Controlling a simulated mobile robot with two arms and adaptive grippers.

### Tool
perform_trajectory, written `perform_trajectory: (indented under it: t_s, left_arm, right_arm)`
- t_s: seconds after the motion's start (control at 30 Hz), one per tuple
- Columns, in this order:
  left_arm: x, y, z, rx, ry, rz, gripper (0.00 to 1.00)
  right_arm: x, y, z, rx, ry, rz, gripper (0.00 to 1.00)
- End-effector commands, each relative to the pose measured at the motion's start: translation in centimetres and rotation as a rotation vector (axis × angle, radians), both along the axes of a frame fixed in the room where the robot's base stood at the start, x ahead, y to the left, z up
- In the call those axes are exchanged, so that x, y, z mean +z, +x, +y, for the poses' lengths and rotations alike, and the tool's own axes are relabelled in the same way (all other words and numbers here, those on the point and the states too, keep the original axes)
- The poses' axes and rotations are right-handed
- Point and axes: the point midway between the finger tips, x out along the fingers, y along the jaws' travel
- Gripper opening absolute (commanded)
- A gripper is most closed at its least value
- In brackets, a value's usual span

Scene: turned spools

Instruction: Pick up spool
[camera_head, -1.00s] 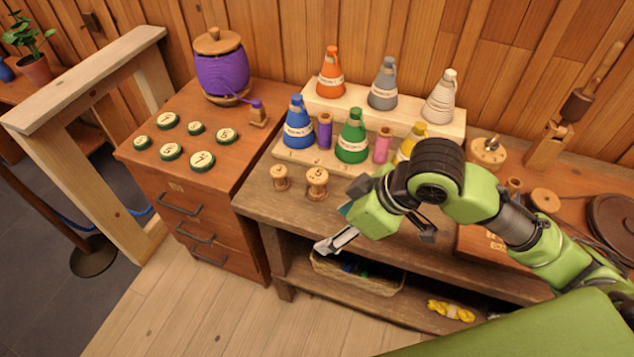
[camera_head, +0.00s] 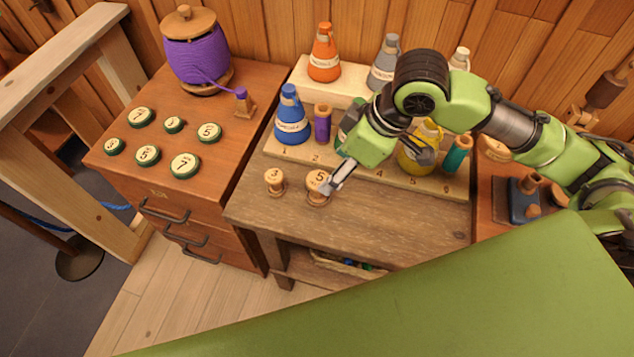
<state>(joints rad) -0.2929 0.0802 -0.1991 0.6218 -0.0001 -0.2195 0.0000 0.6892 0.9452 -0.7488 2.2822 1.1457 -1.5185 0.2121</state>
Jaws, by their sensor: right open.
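Two small bare wooden spools stand upright on the front left of the wooden bench. One spool is marked 3 (camera_head: 274,182), and the larger spool marked 5 (camera_head: 316,190) stands to its right. My right gripper (camera_head: 374,174) is open, with its fingers spread wide and nothing seen between them. Its silver left finger overlaps the right edge of the spool marked 5; I cannot tell if they touch. A purple spool (camera_head: 322,124) and a teal spool (camera_head: 457,154) stand on the numbered rack. My left gripper is out of view.
Blue (camera_head: 291,117), orange (camera_head: 323,55) and grey (camera_head: 384,66) thread cones stand on the stepped rack (camera_head: 300,151) behind. My arm hides part of the green and yellow cones. A drawer cabinet (camera_head: 130,177) with numbered discs and a purple thread jar (camera_head: 195,52) stands left.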

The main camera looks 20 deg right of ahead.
Motion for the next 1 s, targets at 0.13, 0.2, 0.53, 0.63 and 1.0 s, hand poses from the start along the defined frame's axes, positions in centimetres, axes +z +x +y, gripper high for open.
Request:
perform_trajectory:
  t_s: [0.13, 0.2, 0.53, 0.63, 1.0]
  left_arm:
    - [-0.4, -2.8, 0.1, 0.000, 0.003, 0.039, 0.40]
    - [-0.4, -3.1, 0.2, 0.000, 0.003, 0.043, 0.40]
    - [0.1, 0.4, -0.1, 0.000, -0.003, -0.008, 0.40]
    - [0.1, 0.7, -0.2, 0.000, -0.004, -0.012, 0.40]
    - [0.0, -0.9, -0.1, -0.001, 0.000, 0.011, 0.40]
  right_arm:
    - [-2.6, 0.7, 0.8, -0.001, 0.001, 0.003, 0.58]
    - [-3.4, 0.9, 1.1, -0.001, 0.000, 0.002, 0.58]
    - [-6.1, 2.1, 2.1, 0.000, 0.001, 0.002, 0.58]
    - [-7.5, 2.5, 2.6, 0.000, 0.001, 0.002, 0.58]
    - [-8.7, 2.9, 2.9, 0.001, -0.001, -0.001, 0.58]
